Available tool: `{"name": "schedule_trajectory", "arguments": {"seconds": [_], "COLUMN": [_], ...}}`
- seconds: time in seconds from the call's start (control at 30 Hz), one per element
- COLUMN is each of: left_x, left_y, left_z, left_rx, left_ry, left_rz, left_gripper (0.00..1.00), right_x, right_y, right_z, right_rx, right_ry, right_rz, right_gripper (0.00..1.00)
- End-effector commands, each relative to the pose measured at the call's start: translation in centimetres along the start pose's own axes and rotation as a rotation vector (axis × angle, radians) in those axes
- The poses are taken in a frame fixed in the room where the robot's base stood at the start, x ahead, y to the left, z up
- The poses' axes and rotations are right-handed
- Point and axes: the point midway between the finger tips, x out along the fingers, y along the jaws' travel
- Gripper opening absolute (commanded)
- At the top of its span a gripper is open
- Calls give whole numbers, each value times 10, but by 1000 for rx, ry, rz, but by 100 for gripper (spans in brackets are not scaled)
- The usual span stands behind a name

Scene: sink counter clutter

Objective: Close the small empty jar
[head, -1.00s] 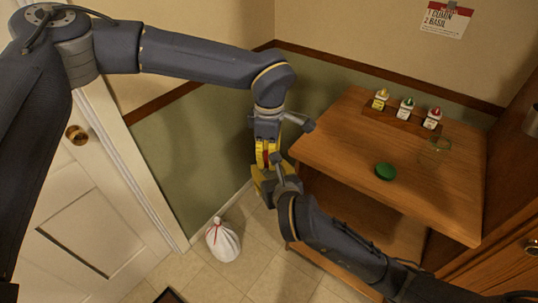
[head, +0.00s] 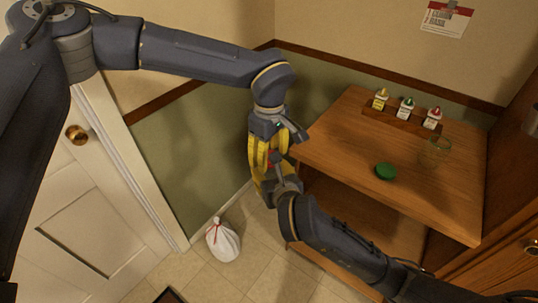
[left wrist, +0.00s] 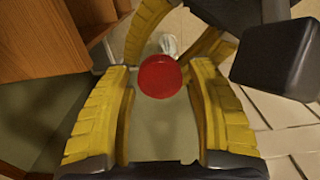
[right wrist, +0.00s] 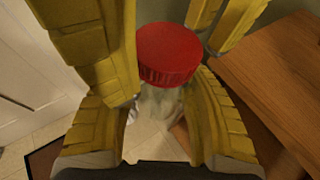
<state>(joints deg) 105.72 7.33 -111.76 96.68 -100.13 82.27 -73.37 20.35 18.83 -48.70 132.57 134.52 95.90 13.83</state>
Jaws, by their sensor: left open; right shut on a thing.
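A clear glass jar (right wrist: 158,106) with a red lid (right wrist: 168,53) on its mouth is in my right gripper (right wrist: 160,125), held in the air left of the wooden table. I cannot tell how tightly the lid sits. The jar looks empty, though the fingers hide part of it. My left gripper (left wrist: 160,105) is open above the jar, with its fingers on either side of the red lid, which also shows in the left wrist view (left wrist: 160,76). In the head view both grippers meet beside the table edge, mostly hiding the jar.
A green lid (head: 385,171) lies on the wooden table (head: 340,150). An open clear glass jar (head: 437,148) stands at the right. A white bag (head: 222,242) sits on the floor.

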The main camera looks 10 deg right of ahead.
Motion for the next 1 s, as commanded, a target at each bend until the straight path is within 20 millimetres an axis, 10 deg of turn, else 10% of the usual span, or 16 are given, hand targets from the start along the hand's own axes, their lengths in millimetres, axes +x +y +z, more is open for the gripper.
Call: {"name": "schedule_trajectory", "arguments": {"seconds": [1.0], "left_x": [-49], "left_y": [1], "left_z": [-1], "left_rx": [-101], "left_ry": [0], "left_rz": [-2], "left_gripper": [63], "right_x": [0], "right_y": [0], "right_z": [0], "right_rx": [0], "right_ry": [-1], "right_rz": [0], "right_gripper": [0]}}
